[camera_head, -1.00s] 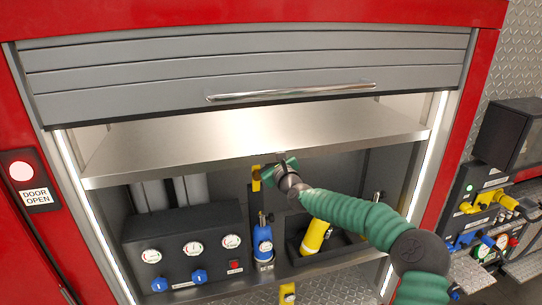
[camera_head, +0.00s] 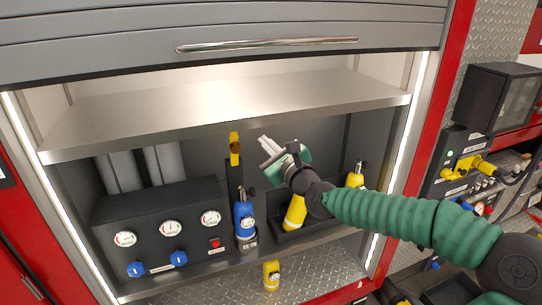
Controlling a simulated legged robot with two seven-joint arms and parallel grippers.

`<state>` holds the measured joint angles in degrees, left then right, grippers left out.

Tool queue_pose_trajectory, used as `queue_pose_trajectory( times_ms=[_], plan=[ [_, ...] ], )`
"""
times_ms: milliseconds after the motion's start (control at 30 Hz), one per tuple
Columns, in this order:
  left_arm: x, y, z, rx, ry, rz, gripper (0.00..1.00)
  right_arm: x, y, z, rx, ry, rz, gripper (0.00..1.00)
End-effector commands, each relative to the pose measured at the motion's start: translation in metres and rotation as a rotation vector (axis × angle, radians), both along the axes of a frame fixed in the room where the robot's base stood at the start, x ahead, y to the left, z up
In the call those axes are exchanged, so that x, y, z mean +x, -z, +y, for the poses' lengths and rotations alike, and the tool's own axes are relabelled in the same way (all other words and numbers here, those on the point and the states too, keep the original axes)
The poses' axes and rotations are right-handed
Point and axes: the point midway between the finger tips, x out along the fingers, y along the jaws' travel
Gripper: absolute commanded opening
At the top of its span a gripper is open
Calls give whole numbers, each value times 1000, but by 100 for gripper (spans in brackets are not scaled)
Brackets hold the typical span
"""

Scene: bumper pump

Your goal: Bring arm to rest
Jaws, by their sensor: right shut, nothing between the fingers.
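My right arm, in a green ribbed sleeve, comes in from the right edge of the head view. Its gripper (camera_head: 268,146) is shut and empty. It points up and left in front of the cabinet opening, below the steel shelf (camera_head: 230,112). Behind it are a blue cylinder (camera_head: 245,220) and a yellow cylinder (camera_head: 294,212), the latter partly hidden by the arm. My left gripper is not in view.
The grey roller shutter (camera_head: 120,42) is raised, with a silver handle (camera_head: 265,44). A gauge panel (camera_head: 170,228) stands lower left. A small yellow cylinder (camera_head: 271,275) stands on the diamond-plate floor. A dark box (camera_head: 492,98) and valves are outside, right. The steel shelf is bare.

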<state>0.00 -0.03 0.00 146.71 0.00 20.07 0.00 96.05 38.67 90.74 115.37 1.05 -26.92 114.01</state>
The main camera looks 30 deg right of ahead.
Motion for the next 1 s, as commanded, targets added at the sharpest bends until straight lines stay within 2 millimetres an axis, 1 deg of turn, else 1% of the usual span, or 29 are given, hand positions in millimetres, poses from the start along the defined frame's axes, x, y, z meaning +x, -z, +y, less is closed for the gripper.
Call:
queue_pose_trajectory(
  times_ms=[33,100,200,667,733,767,833,867,900,967,1000],
  plan=[
    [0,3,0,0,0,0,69,-8,2,-1,2,2,1,0],
    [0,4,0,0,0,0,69,-16,2,0,2,0,2,0],
    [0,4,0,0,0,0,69,-23,2,1,1,-1,3,0],
    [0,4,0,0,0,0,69,-24,1,2,1,-2,2,0],
    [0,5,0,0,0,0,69,-23,6,5,-9,-8,13,0],
    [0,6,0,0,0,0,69,-21,12,9,-20,-16,27,0],
    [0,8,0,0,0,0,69,-15,37,26,-79,-52,84,0],
    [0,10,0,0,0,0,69,-11,53,37,-119,-76,121,0],
    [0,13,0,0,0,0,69,-8,79,54,-186,-117,179,0],
    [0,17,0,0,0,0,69,-6,124,83,-313,-195,279,0],
    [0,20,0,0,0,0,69,-9,157,103,-410,-256,348,0]
  ],
)
